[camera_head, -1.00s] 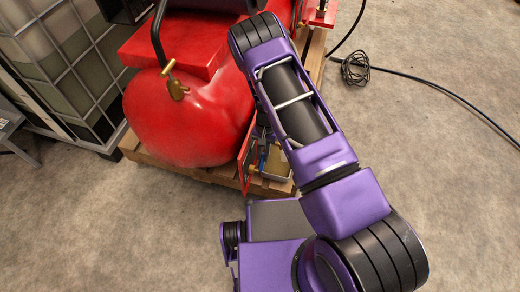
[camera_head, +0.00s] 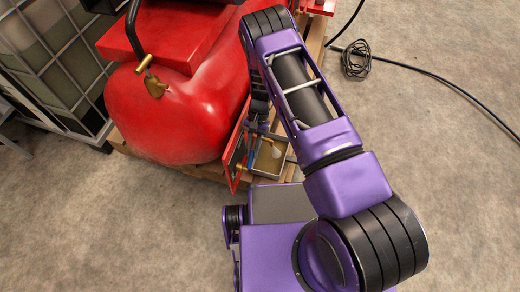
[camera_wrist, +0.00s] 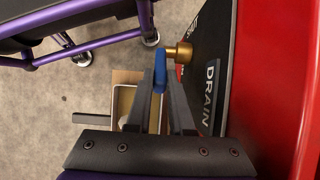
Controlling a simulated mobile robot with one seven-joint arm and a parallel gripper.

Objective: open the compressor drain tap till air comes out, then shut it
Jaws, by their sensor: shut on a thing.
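The red compressor tank (camera_head: 175,115) lies on a wooden pallet. At its near end a red-edged panel (camera_head: 234,158) with a black face carries the word DRAIN (camera_wrist: 210,90) in the wrist view. A brass tap body (camera_wrist: 180,52) sticks out of this panel. Its blue handle (camera_wrist: 160,72) stands between my gripper's fingers. My gripper (camera_wrist: 161,80) is shut on the blue handle. In the head view my arm partly hides the gripper and tap. No escaping air can be made out.
A shallow tray (camera_head: 270,160) sits below the tap, with a pale patch inside that I cannot identify. A caged tank (camera_head: 50,60) stands at the left. A black cable (camera_head: 430,83) lies on open concrete floor at the right.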

